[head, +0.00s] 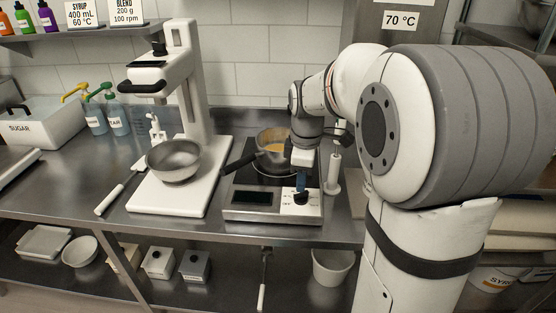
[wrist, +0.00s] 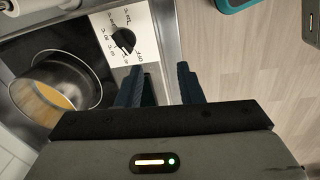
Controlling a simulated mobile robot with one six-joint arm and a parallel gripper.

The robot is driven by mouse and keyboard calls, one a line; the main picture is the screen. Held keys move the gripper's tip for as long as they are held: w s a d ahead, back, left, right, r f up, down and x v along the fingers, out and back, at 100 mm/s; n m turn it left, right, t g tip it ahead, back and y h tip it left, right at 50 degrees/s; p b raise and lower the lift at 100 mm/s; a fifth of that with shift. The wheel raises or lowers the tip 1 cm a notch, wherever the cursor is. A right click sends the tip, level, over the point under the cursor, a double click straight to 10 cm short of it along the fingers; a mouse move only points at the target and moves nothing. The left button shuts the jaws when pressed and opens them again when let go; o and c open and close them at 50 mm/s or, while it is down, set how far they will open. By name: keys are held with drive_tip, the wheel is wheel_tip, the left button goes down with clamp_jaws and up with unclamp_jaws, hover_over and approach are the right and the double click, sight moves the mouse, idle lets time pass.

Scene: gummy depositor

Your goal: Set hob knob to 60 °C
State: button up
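The hob (head: 270,212) stands on the steel counter with a dark display (head: 252,197) at its front. Its black knob (head: 300,196) sits on a white dial panel at the front right. In the wrist view the knob (wrist: 123,40) shows with small temperature labels around it, too blurred to read surely; its setting cannot be told. My gripper (head: 301,181) points down just above the knob in the head view. In the wrist view my gripper (wrist: 163,80) has its two dark blue fingers apart with nothing between them, and the knob lies beyond and left of them, not grasped.
A pot (head: 271,144) of orange-yellow liquid sits on the hob, its black handle pointing left; it also shows in the wrist view (wrist: 58,82). A white stand mixer (head: 180,110) with a steel bowl (head: 173,163) stands left. A white upright tool (head: 334,170) stands right of the hob.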

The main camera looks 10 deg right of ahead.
sight(301, 196)
drive_tip(key=w+d+f+n, duration=0.1)
drive_tip(key=w, duration=0.1)
drive_tip(key=w+f+n, duration=0.1)
drive_tip(key=w+n, duration=0.1)
drive_tip(key=w, duration=0.1)
drive_tip(key=w+d+f+n+g, duration=0.1)
drive_tip(key=w+f+n, duration=0.1)
drive_tip(key=shift+w+d, duration=0.15)
drive_tip(key=shift+d, duration=0.2)
drive_tip(key=shift+w+f+n, duration=0.15)
drive_tip(key=shift+f+n, duration=0.1)
drive_tip(key=shift+n, duration=0.15)
wheel_tip(301, 196, down, 8)
drive_tip(key=shift+r+p, duration=0.2)
drive_tip(key=shift+p, duration=0.3)
drive_tip(key=shift+c, duration=0.3)
clamp_jaws()
